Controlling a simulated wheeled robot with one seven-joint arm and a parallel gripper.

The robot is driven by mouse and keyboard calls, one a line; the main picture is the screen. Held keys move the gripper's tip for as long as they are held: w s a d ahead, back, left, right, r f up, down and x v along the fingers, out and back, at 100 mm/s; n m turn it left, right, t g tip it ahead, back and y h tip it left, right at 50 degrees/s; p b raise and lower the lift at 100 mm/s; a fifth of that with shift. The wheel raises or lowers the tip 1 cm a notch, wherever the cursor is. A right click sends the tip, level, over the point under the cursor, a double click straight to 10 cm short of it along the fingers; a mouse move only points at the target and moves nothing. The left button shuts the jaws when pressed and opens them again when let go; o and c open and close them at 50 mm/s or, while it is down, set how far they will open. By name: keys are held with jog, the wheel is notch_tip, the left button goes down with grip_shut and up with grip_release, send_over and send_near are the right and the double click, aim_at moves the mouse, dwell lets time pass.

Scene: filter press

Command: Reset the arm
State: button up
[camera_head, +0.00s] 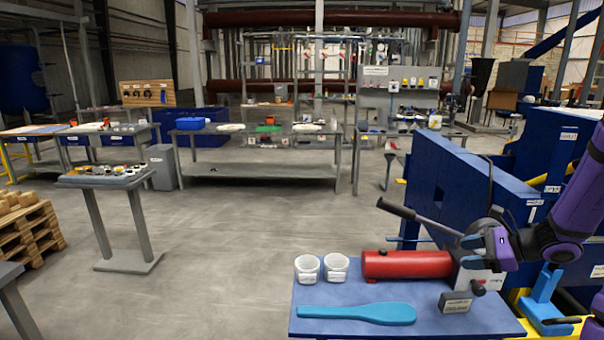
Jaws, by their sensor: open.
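My purple arm (578,195) reaches in from the right edge of the head view. My gripper (472,235) is open at its end, above the right side of the blue-topped table (435,325). It is close to the right end of a dark lever handle (415,217), which slants up to the left. I cannot tell whether the gripper touches the lever. Below it, a red cylinder (405,264) lies on its side against a grey block (475,278) with a label. The gripper partly hides the block's top.
The blue press frame (470,185) stands close behind the arm. Open floor (220,250) lies left, with a grey stand (105,220) and pallets (25,228).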

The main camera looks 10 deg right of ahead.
jog(key=s+a+r+n+g+h, duration=0.1)
jog(key=s+a+r+n+g, duration=0.2)
jog(key=a+r+n, duration=0.4)
jog(key=s+a+r+n+g+h, duration=0.25)
jog(key=s+a+r+n, duration=0.2)
jog(key=a+r, duration=0.35)
jog(key=s+a+r+n+t+h, duration=0.1)
jog(key=s+a+r+n+h, duration=0.1)
jog(key=s+a+r+n, duration=0.1)
jog(key=s+a+r+n+t+h, duration=0.1)
jog(key=s+a+r+n+h, duration=0.2)
jog(key=s+r+n, duration=0.2)
jog(key=s+n, duration=0.3)
jog(key=s, duration=0.2)
jog(key=shift+s+a, duration=0.15)
jog(key=shift+s, duration=0.05)
jog(key=shift+n, duration=0.25)
